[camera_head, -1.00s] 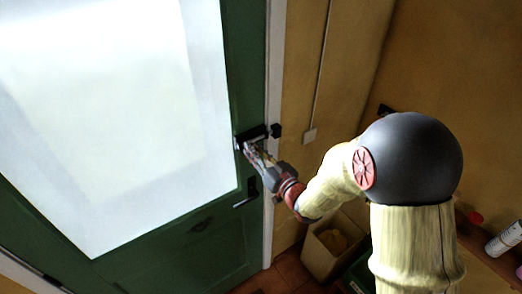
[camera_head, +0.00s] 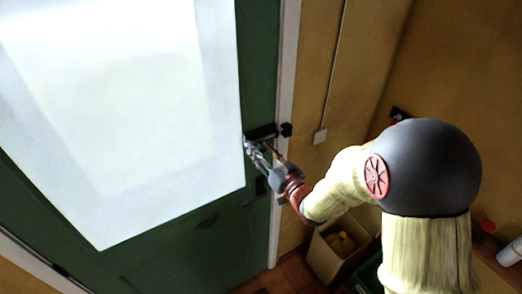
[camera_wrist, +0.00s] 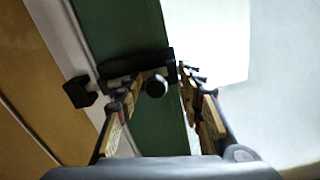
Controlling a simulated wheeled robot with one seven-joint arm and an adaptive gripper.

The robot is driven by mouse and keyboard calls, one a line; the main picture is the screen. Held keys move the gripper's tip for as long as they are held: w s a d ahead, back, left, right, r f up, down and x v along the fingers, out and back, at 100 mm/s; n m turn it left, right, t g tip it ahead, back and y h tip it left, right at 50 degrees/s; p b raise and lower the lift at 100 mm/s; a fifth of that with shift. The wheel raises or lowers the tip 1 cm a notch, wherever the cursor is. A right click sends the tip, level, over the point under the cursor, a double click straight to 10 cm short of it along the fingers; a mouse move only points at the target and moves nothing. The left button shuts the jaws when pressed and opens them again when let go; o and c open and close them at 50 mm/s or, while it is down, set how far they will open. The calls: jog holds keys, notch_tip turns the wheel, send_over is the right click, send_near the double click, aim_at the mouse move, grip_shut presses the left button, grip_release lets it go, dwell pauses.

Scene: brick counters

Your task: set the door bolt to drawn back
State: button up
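The door bolt (camera_head: 262,132) is a dark fitting on the green door (camera_head: 262,60), near its right edge in the head view. Its dark keeper (camera_head: 286,130) sits on the white frame; it also shows in the wrist view (camera_wrist: 80,92). In the wrist view the bolt's body (camera_wrist: 135,63) lies across the door edge, and its round dark knob (camera_wrist: 156,86) sticks out towards me. My gripper (camera_wrist: 160,98) is open, with its fingers apart on either side of the knob. I cannot tell whether the bar spans the gap to the keeper.
A dark door handle (camera_head: 257,190) is just below my gripper, partly hidden. A bright glass pane (camera_head: 120,110) fills most of the door.

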jog(key=v, duration=1.2)
jog(key=shift+f, duration=0.1)
jog(key=s+d+f+m+g+h+b, duration=0.1)
jog(key=s+d+f+g+h, duration=0.1)
jog(key=d+f+g+h, duration=0.35)
jog(key=s+d+f+m+g+h, duration=0.1)
jog(key=s+d+f+g+h, duration=0.15)
jog(key=d+f, duration=0.6)
jog(key=s+d+f+m+g+h+b, duration=0.1)
jog(key=s+d+g+h+b, duration=0.25)
jog(key=s, duration=0.65)
jog(key=s+a+r+m+t+y+b, duration=0.1)
jog(key=s+a+r+t+b, duration=0.1)
jog(key=s+r+b, duration=0.4)
jog(key=s+b, duration=0.4)
jog(key=b, duration=0.1)
jog(key=shift+r+m, duration=0.3)
